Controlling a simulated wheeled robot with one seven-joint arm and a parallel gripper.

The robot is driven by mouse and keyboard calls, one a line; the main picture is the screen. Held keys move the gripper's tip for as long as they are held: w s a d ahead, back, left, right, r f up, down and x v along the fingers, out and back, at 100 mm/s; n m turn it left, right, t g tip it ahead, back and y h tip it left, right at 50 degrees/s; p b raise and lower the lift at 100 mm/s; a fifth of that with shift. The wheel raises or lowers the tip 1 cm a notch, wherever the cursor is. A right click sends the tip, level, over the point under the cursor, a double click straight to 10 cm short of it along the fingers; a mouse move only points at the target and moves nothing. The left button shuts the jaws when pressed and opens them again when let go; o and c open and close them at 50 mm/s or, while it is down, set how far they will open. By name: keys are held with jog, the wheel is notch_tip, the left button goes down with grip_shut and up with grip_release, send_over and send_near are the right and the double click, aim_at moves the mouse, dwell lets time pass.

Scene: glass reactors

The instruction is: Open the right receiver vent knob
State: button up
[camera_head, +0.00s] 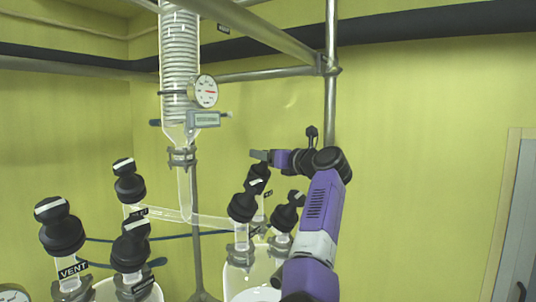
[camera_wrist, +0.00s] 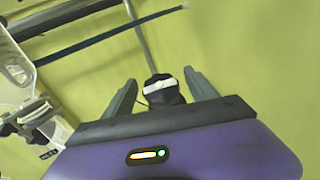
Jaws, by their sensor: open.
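Black knobs with white stripes top the glass necks of the right receiver (camera_head: 238,284). The rear one (camera_head: 258,173) lies just below the tips of my gripper (camera_head: 262,156); a small label by its neck is too small to read. A front knob (camera_head: 242,207) and a right knob (camera_head: 285,216) stand close by. In the wrist view, a black knob with a white stripe (camera_wrist: 160,90) shows between the two spread fingers of my gripper (camera_wrist: 160,76), with gaps on both sides. It appears to be the rear knob. My gripper is open and holds nothing.
A left receiver carries similar knobs, one above a VENT label (camera_head: 73,269). A glass condenser (camera_head: 180,60) with a dial gauge (camera_head: 205,91) hangs behind. A metal frame post (camera_head: 331,95) stands close behind my arm. The right side is open.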

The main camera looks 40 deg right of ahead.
jog(key=c, duration=1.4)
jog(key=shift+d+n+y, duration=0.1)
jog(key=shift+n+y, duration=0.2)
jog(key=shift+y, duration=0.1)
jog(key=n+y+p, duration=0.1)
jog(key=n+y, duration=0.2)
jog(key=shift+s+r, duration=0.1)
jog(key=shift+r, duration=0.05)
jog(key=shift+n+g+y+p, duration=0.35)
jog(key=shift+n+g+y, duration=0.65)
jog(key=shift+n+y, duration=1.35)
jog(key=shift+n+g+y, duration=0.65)
jog(key=shift+n+g, duration=0.05)
jog(key=shift+n, duration=0.55)
